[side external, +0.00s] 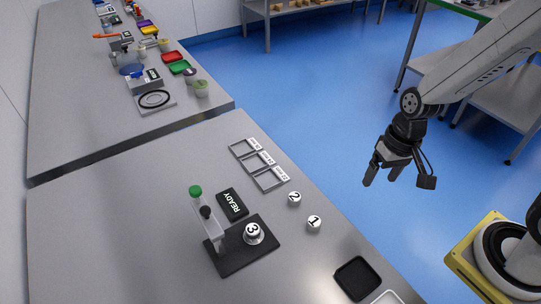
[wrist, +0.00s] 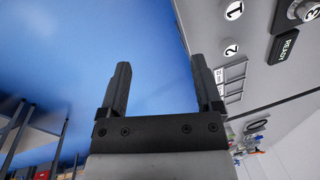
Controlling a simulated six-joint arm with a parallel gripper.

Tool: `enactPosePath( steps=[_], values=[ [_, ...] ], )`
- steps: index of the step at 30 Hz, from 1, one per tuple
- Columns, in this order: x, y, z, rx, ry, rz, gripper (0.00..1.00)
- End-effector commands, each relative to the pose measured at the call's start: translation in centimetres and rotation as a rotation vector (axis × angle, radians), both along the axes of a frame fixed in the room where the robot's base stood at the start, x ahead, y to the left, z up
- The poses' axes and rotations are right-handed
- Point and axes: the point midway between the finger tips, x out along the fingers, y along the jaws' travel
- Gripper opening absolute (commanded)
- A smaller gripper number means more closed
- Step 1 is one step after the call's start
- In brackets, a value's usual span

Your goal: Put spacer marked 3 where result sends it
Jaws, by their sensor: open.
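The spacer marked 3 (side external: 252,235) sits on the black base plate (side external: 232,262) of a fixture with an upright pale column and green knob (side external: 195,191). It shows at the top right edge of the wrist view (wrist: 303,10). A display (side external: 232,204) beside the fixture reads READY. Three grey frames (side external: 257,163) with small white labels lie in a row behind; the label text is too small to read. My gripper (side external: 381,181) is open and empty, raised over the blue floor right of the table, well away from the spacer. Its two fingers show in the wrist view (wrist: 160,64).
Spacers marked 2 (side external: 295,199) and 1 (side external: 314,223) stand near the table's right edge. A black tray (side external: 357,279) and part of a white one (side external: 387,298) lie at the front. Another bench (side external: 75,110) with coloured tubs stands behind. The table's left side is clear.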

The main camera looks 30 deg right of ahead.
Motion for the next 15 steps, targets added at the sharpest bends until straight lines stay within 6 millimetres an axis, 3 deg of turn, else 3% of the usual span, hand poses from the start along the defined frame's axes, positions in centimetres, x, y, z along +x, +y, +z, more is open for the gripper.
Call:
enactPosePath(
  steps=[6, 14, 15],
  values=[
    [1.1, -2.7, 2.0, -0.131, -0.16, 0.171, 0.83],
    [1.5, -3.6, 2.8, -0.184, -0.219, 0.242, 0.83],
    [1.5, -3.6, 2.8, -0.184, -0.22, 0.243, 0.89]
  ],
)
